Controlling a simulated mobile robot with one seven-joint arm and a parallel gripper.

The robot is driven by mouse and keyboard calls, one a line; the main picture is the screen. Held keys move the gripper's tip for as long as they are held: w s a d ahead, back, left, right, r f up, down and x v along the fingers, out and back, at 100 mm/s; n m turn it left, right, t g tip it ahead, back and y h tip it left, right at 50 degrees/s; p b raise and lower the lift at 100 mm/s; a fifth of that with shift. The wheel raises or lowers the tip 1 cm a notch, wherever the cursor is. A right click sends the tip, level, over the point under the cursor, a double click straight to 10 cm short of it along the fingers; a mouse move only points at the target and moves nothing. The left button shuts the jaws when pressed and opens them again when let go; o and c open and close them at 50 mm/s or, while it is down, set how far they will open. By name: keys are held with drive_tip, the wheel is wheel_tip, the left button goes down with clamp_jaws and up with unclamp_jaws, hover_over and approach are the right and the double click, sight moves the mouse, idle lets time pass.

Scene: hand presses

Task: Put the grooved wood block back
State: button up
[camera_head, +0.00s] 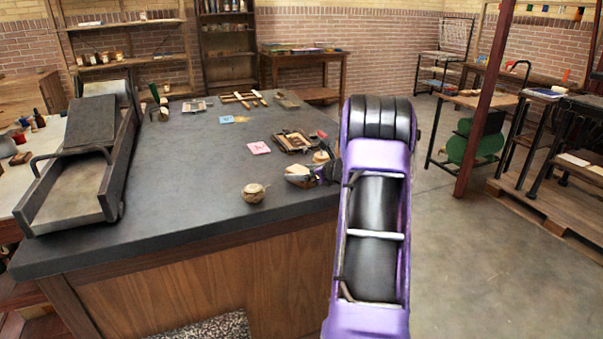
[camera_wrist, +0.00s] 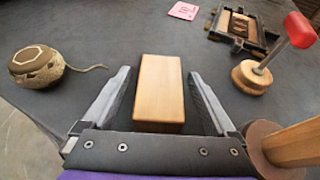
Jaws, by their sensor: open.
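A pale wood block (camera_wrist: 160,88) lies on the dark tabletop in the wrist view. No groove shows on the faces I see. My gripper (camera_wrist: 160,76) is open, with one finger on each side of the block and a visible gap on both sides. In the head view, my gripper (camera_head: 306,178) is low over the table's right front part, and the block (camera_head: 298,169) shows only as a small pale patch there, partly hidden by the gripper.
A ball of twine (camera_wrist: 36,66) sits left of the block. A red-handled stamp (camera_wrist: 252,76) and a wooden-handled tool (camera_wrist: 292,147) stand close on the right. A pink card (camera_wrist: 184,11) and a type frame (camera_wrist: 240,28) lie behind. A press (camera_head: 80,165) fills the table's left end.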

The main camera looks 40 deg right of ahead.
drive_tip(key=v, duration=1.2)
drive_tip(key=shift+p, duration=0.35)
drive_tip(key=shift+r, duration=0.1)
